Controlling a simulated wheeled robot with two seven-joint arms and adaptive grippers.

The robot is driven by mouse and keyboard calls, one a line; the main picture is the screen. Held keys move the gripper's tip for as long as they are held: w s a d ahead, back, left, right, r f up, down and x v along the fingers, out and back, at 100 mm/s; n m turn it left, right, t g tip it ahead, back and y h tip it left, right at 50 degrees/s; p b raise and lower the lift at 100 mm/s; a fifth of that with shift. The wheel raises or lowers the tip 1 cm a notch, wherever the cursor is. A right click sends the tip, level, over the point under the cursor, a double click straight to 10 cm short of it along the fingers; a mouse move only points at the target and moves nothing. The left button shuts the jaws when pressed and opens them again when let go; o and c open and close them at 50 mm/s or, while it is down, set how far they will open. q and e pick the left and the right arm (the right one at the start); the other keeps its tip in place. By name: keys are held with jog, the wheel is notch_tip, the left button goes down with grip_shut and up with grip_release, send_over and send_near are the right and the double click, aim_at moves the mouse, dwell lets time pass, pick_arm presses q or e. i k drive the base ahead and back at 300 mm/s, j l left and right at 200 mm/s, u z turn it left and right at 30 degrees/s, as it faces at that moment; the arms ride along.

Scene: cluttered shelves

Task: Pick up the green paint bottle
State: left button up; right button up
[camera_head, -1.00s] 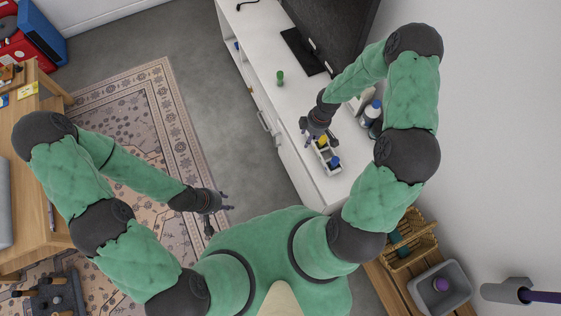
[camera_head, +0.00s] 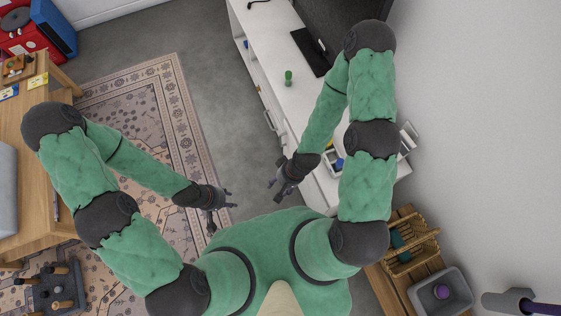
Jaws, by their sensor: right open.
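A small green bottle (camera_head: 288,78), which looks like the green paint bottle, stands upright on the long white cabinet (camera_head: 268,48), near its front edge. My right gripper (camera_head: 274,188) is open with nothing visible in it. It hangs off the cabinet's front side, well below the bottle in the picture and apart from it. My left gripper (camera_head: 226,207) has its fingers spread and looks empty, over the rug and floor, away from the cabinet.
A white bin (camera_head: 330,161) with a blue item sits partly hidden under my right arm. A dark flat object (camera_head: 310,52) lies behind the bottle. A wooden desk (camera_head: 40,225) stands left. A wicker basket (camera_head: 408,245) and grey bin (camera_head: 462,290) are lower right.

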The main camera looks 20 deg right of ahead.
aim_at(289, 75)
jog(key=i+j+z, duration=0.3)
jog(key=i+j, duration=0.25)
jog(key=i+j+z, duration=0.3)
jog(key=i+j, duration=0.3)
jog(key=j, duration=0.1)
